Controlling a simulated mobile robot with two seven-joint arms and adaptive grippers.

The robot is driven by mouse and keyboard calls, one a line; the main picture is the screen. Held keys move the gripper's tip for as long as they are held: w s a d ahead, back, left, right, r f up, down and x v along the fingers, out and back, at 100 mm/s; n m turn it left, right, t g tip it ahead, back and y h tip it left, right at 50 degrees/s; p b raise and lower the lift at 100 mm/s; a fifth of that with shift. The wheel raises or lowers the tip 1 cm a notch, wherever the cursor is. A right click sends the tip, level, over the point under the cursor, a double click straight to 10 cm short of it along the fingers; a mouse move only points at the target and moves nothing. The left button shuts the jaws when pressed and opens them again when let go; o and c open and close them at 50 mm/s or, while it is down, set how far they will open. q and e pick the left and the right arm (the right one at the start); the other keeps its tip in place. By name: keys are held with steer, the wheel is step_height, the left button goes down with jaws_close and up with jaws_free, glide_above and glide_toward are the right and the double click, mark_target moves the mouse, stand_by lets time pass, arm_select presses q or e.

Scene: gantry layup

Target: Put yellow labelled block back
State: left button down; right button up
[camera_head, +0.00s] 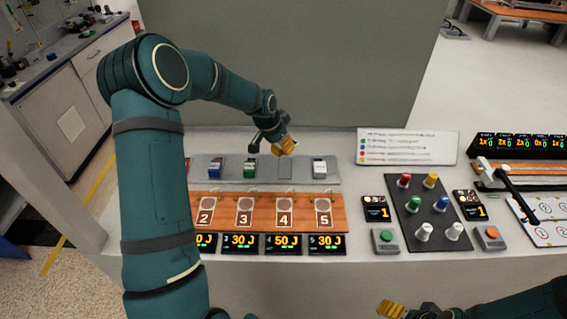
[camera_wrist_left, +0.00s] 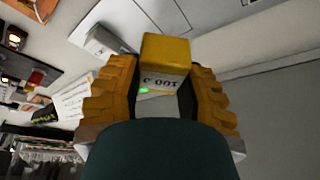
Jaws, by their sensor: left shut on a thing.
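My left gripper (camera_head: 283,147) is shut on the yellow labelled block (camera_wrist_left: 165,50). In the left wrist view the block sits between both fingers, its label upside down and reading about "100". In the head view the gripper is above the back of the bench, over the grey rack (camera_head: 266,183), and the block is hard to tell from the fingers. The rack holds a blue block (camera_head: 214,169), a green block (camera_head: 249,170) and a white block (camera_head: 319,169). An outlined empty spot (camera_head: 286,170) lies between green and white. My right gripper (camera_head: 391,309) is at the bottom edge, its opening unclear.
A wooden strip (camera_head: 264,213) with numbered round pads lies in front of the rack, with energy displays (camera_head: 284,243) before it. A dark panel with coloured knobs (camera_head: 424,211) and a sign (camera_head: 407,146) stand to the right. A grey wall (camera_head: 300,70) rises behind the bench.

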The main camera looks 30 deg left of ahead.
mark_target(284, 169)
arm_select(q)
step_height(284, 169, down, 9)
steer(key=shift+r, duration=0.1)
stand_by(0.4)
steer(key=shift+s, duration=0.1)
steer(key=shift+f, duration=0.25)
steer(key=c, duration=0.6)
jaws_free()
steer(key=shift+r, duration=0.15)
steer(key=shift+r, duration=0.2)
steer(key=v, duration=1.1)
steer(key=shift+s+r, duration=0.15)
steer(key=shift+r, duration=0.2)
